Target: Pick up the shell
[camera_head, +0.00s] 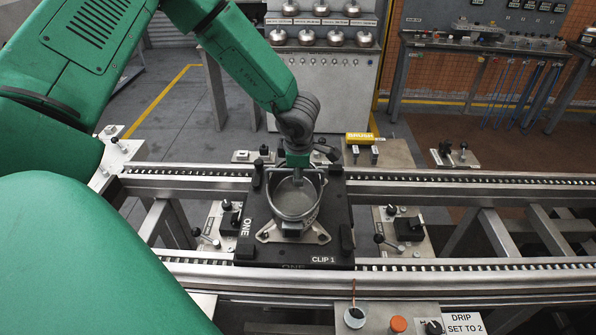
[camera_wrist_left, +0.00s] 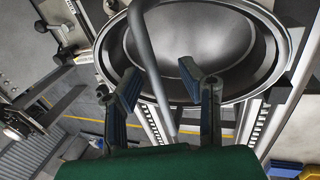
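The shell (camera_head: 296,212) is a grey, round, open metal bowl with a bail handle. It sits upright on the dark pallet (camera_head: 342,235) marked ONE and CLIP 1 in the head view. In the left wrist view the shell (camera_wrist_left: 215,40) fills the top, and its handle bar (camera_wrist_left: 150,55) runs between my fingers. My left gripper (camera_head: 298,180) is over the far side of the shell; its two blue-padded fingers (camera_wrist_left: 158,85) are spread apart with the bar between them, and neither visibly grips it. My right gripper is not in view.
The pallet rests across two conveyor rails (camera_head: 450,187). Lever fixtures (camera_head: 404,230) stand beside the pallet. A yellow block (camera_head: 360,138) lies behind it. A front panel holds an orange button (camera_head: 398,324) and a DRIP SET TO 2 sign (camera_head: 464,323). A shelf with several metal domes (camera_head: 335,38) stands behind.

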